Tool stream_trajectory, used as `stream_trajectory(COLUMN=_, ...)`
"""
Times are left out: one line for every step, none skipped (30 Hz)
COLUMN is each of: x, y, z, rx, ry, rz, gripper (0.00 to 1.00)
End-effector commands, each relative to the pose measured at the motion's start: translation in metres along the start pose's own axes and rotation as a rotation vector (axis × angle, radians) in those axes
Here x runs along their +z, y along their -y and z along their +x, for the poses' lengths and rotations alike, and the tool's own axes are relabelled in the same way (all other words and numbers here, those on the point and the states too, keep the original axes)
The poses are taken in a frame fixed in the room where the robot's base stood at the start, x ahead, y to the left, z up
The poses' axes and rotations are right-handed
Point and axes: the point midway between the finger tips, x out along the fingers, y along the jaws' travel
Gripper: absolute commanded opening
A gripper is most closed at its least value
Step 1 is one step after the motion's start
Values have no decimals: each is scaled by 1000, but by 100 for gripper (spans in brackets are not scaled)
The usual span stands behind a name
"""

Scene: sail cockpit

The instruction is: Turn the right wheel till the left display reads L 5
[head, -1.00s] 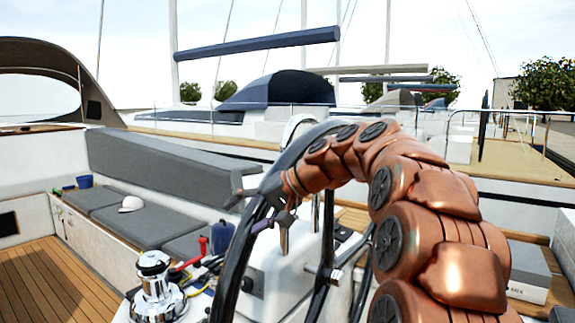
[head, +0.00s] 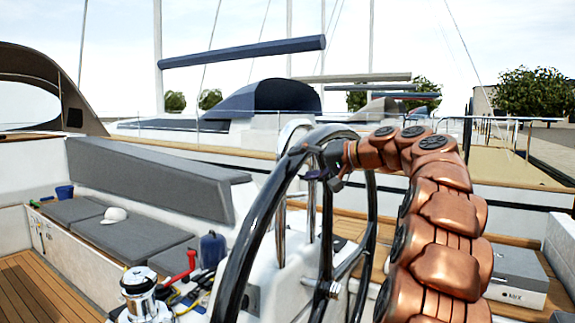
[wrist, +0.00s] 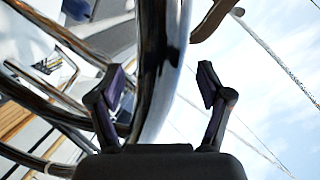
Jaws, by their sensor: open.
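The wheel (head: 262,230) has a dark, glossy rim and stands in front of a white pedestal in the head view. My gripper (head: 330,172) is at the upper part of its rim, at the end of my copper-coloured arm. In the wrist view the rim (wrist: 160,70) runs between the two spread fingers of my gripper (wrist: 162,88), with gaps visible on both sides. The gripper is open and not clamped on the rim. The left display and its reading do not show in either view.
A winch (head: 142,290) with a red handle (head: 178,268) and a dark blue jug (head: 213,250) stand left of the wheel. A grey cushioned bench (head: 150,180) holds a white cap (head: 115,215). A grey box (head: 517,275) lies at right. Wooden floor is clear at lower left.

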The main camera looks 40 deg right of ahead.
Motion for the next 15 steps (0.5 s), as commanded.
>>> stream_trajectory(x=-1, y=2, z=7, rx=1, ry=1, rz=1, gripper=78)
stream_trajectory(x=-2, y=2, z=12, rx=2, ry=0, rz=0, gripper=78)
stream_trajectory(x=-2, y=1, z=17, rx=3, ry=-1, rz=0, gripper=78)
stream_trajectory(x=-2, y=2, z=21, rx=3, ry=-2, rz=0, gripper=78)
stream_trajectory(x=-2, y=2, z=24, rx=1, ry=-1, rz=0, gripper=78)
stream_trajectory(x=-1, y=2, z=29, rx=0, ry=0, rz=-1, gripper=78)
stream_trajectory(x=-1, y=2, z=32, rx=1, ry=1, rz=-1, gripper=78)
stream_trajectory(x=0, y=1, z=35, rx=1, ry=2, rz=-1, gripper=78)
stream_trajectory(x=0, y=1, z=38, rx=0, ry=2, rz=0, gripper=78)
stream_trajectory(x=0, y=1, z=40, rx=0, ry=3, rz=0, gripper=78)
stream_trajectory(x=0, y=1, z=42, rx=0, ry=2, rz=0, gripper=78)
stream_trajectory(x=0, y=1, z=43, rx=-1, ry=2, rz=0, gripper=78)
stream_trajectory(x=0, y=1, z=44, rx=-1, ry=2, rz=0, gripper=78)
stream_trajectory(x=0, y=1, z=45, rx=-1, ry=2, rz=-1, gripper=78)
stream_trajectory(x=1, y=1, z=45, rx=-1, ry=2, rz=-1, gripper=78)
